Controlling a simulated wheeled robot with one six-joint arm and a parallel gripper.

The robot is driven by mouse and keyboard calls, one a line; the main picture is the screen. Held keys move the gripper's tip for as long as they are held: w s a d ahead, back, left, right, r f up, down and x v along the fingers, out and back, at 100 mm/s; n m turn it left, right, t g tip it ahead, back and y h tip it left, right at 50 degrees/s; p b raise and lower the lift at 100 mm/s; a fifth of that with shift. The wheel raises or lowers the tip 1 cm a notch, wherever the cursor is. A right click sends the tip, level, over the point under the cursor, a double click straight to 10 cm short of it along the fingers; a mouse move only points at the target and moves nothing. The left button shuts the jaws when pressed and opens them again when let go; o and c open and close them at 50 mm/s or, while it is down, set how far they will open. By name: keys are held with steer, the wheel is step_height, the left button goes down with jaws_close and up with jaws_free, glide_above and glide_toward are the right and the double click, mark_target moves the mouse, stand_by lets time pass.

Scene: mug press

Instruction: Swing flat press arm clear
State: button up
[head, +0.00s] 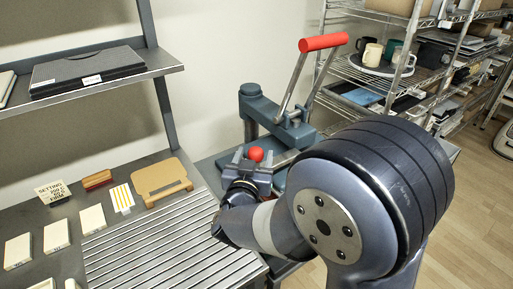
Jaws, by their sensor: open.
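The press (262,108) is blue-grey and stands beyond my arm, on the surface right of the ribbed bench top. Its metal lever is raised and ends in a red bar handle (322,41). A red ball knob (256,154) is in front of the press, seen right at the fingers of my gripper (250,168). My gripper is open, with the knob seen between or just above its fingertips. I cannot tell whether they touch it. My arm hides the lower right of the press and the knob's mount.
A ribbed metal surface (160,250) fills the bench left of my gripper. A tan board (160,180), a small sign (53,192) and several pale blocks lie farther left. A wire rack (400,75) with mugs on a tray stands at back right. Floor is open at far right.

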steer(key=shift+w+d, duration=0.2)
steer(key=shift+w, duration=0.7)
steer(key=shift+w+d, duration=0.2)
steer(key=shift+w, duration=0.65)
steer(key=shift+c, duration=0.5)
jaws_close()
